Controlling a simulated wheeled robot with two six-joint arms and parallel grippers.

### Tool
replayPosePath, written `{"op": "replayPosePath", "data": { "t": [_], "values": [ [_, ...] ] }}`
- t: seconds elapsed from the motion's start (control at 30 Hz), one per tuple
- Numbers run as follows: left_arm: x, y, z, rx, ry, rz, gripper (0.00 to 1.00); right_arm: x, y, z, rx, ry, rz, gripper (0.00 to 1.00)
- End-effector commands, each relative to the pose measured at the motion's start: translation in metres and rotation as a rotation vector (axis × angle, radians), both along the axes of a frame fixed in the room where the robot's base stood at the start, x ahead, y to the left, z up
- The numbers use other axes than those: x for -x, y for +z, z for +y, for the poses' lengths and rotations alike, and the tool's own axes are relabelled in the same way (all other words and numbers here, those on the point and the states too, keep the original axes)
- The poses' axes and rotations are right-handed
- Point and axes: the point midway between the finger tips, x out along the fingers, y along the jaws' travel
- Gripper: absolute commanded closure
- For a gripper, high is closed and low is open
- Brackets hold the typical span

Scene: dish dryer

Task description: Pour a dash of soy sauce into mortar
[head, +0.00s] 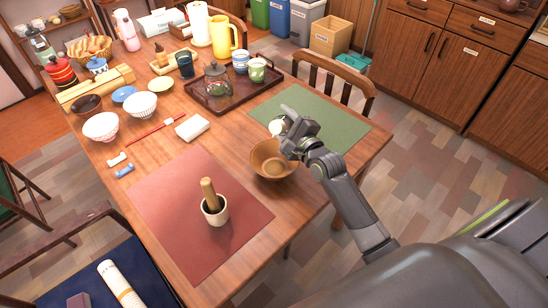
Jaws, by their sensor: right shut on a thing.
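The mortar (215,212) is a small cream cup on the red placemat, with a wooden pestle (208,190) standing in it. My right gripper (283,132) is over the near-left edge of the green placemat, just behind a brown bowl. It is shut on a small pale thing (276,126), mostly hidden by the fingers; I cannot tell for sure whether this is the soy sauce. The gripper is right of and beyond the mortar, well apart from it. My left gripper is not in view.
The brown wooden bowl (271,160) stands between the placemats, close under my right gripper. A dark tray (235,98) with a teapot and cups lies behind. Bowls and a white block (192,128) are at the left. The red placemat (170,195) is otherwise clear.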

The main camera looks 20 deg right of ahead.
Motion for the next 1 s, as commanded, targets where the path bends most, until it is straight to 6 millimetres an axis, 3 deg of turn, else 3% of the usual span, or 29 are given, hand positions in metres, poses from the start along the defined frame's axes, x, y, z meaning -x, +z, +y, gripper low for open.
{"op": "replayPosePath", "data": {
  "t": [1.0],
  "values": [
    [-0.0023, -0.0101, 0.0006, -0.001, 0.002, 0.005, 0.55, 0.0026, 0.0038, -0.0077, 0.049, -0.002, -0.034, 0.81]
  ]
}}
